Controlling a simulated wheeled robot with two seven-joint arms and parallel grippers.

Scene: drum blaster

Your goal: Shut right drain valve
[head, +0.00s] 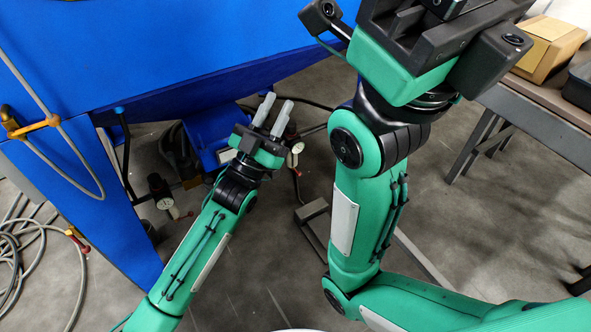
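My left gripper (278,102) reaches in under the blue machine (190,50), its two grey fingers apart with a gap between them and nothing seen in it. Just right of its body is a small round white gauge (297,147) with a bit of red near it, seemingly the right drain valve's fittings; the gripper partly hides them, and I cannot make out the handle's position. A similar dark fitting with a gauge and red handle (186,214) sits lower left. My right gripper (440,45) is raised at the top right, its fingertips out of frame.
A blue leg (120,215) of the machine stands left of my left arm. Grey hoses (25,250) lie coiled on the floor at left. Dark hoses run beneath the machine. A table (540,105) with a cardboard box (548,45) stands at right.

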